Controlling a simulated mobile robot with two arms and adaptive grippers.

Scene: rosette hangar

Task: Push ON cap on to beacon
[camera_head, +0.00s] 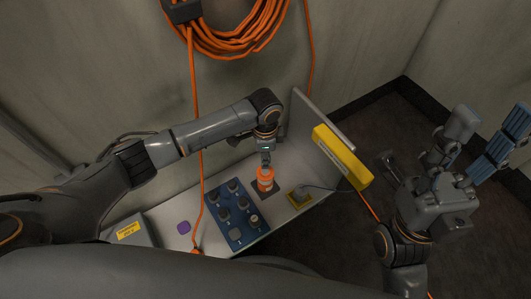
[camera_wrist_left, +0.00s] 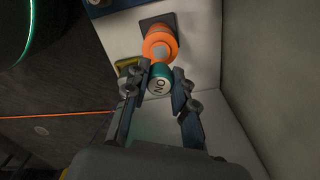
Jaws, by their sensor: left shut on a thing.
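The orange beacon (camera_head: 265,183) stands on a dark square base on the white bench. It also shows in the left wrist view (camera_wrist_left: 160,38). My left gripper (camera_head: 266,161) is just above the beacon, pointing down. In the left wrist view, its fingers (camera_wrist_left: 160,82) are shut on a teal cap (camera_wrist_left: 159,78) with "ON" on its pale end. The cap is right beside the beacon in that view; I cannot tell whether they touch. The cap is not clear in the head view. My right gripper (camera_head: 455,150) is raised at the right with its fingers spread, empty.
A blue panel with several knobs (camera_head: 237,218) lies left of the beacon. A yellow block (camera_head: 342,157) sits at the bench's right edge, and a small yellow-based fitting (camera_head: 299,197) is nearby. A purple piece (camera_head: 183,228) and a grey box (camera_head: 131,232) are further left.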

